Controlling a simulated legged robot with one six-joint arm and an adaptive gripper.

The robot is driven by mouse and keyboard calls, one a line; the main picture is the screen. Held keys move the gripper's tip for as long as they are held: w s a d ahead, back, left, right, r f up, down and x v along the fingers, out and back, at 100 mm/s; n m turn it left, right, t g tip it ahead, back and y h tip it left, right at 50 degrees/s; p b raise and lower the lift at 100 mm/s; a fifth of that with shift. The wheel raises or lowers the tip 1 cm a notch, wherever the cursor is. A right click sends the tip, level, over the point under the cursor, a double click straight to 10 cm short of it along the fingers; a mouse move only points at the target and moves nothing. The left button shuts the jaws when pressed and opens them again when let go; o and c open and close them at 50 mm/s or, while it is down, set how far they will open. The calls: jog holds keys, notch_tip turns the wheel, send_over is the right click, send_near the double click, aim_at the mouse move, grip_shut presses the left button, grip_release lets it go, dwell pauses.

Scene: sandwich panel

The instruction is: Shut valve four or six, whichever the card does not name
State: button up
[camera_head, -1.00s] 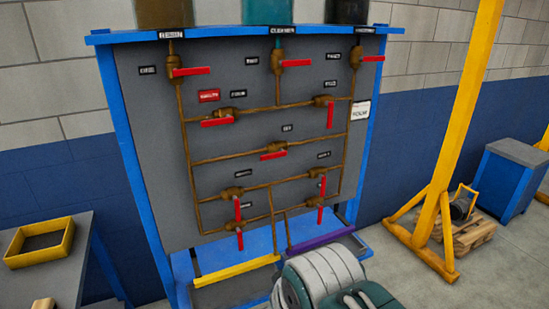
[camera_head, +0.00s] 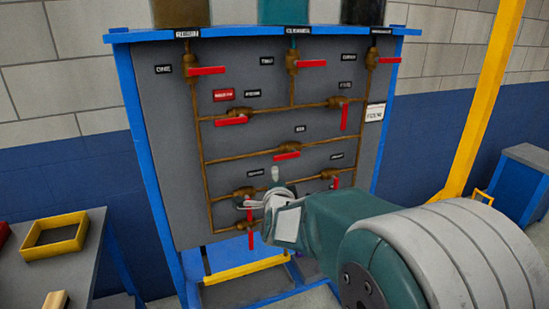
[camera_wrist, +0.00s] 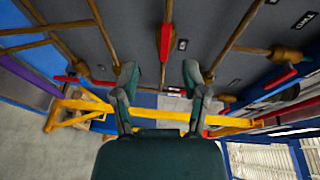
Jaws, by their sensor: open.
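A grey panel (camera_head: 165,160) carries brown pipes and several valves with red handles. The top three handles lie level, as do the second-row left handle (camera_head: 231,121) and the middle handle (camera_head: 287,156). The second-row right handle (camera_head: 344,117) hangs down, and lower handles (camera_head: 336,182) also stand upright. The white card (camera_head: 375,112) is at the panel's right edge; its word and the valve labels are too blurred to read surely. My gripper (camera_head: 275,185) is in front of the lower panel. In the wrist view my gripper (camera_wrist: 160,78) is open and empty, with a red handle (camera_wrist: 166,42) beyond its fingertips.
A yellow post (camera_head: 485,100) stands right of the panel. A side table (camera_head: 85,270) with a yellow tray (camera_head: 55,238) is at left. A blue cabinet (camera_head: 525,185) stands at far right. My arm hides the lower right of the panel.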

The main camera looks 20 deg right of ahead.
aim_at(281, 159)
jog(key=w+d, duration=0.2)
jog(key=w, duration=0.1)
jog(key=w+d+m+h, duration=0.1)
jog(key=w+d, duration=0.1)
jog(key=w, duration=0.2)
jog(key=w+d+m, duration=0.1)
jog(key=w+d, duration=0.1)
jog(key=w, duration=0.2)
jog(key=shift+f+t, duration=0.15)
jog(key=shift+t, duration=0.15)
grip_shut()
